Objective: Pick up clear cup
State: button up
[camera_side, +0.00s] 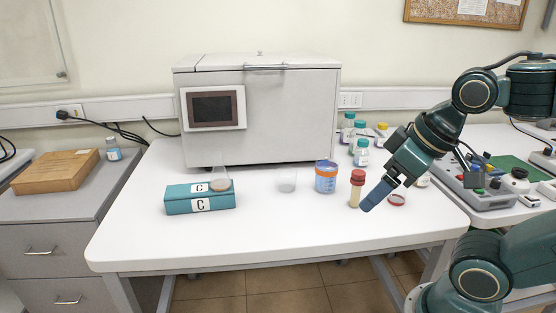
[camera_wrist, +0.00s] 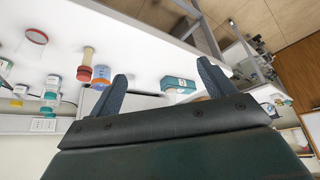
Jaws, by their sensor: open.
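A red-rimmed clear vessel (camera_wrist: 35,37) is partly hidden behind my gripper in the side view. The grey machine (camera_side: 290,110) stands behind. The table's front is clear.

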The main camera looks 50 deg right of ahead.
dwell(0.3)
jog(key=w+d+r+n+g, duration=0.1)
jog(key=w+d+r+n, duration=0.2)
jog(key=w, duration=0.7)
jog(key=n+g+y, duration=0.1)
jog(key=n+g, duration=0.2)
jog(key=n, duration=0.3)
send_over(287, 180)
jog(key=d, duration=0.3)
notch_tip(287, 180, down, 10)
jog(key=r, duration=0.1)
jog(key=shift+w+d+f+n, duration=0.3)
jog(key=shift+d+f, duration=0.1)
jog(key=shift+f, duration=0.15)
jog(key=shift+w+a+f, duration=0.15)
jog(key=shift+f, duration=1.25)
jog(key=shift+w+a+f, duration=0.1)
jog(key=shift+a+f, duration=0.1)
jog(key=shift+f, duration=1.25)
jog(key=shift+w+a+f, duration=0.15)
jog(key=shift+f, duration=1.25)
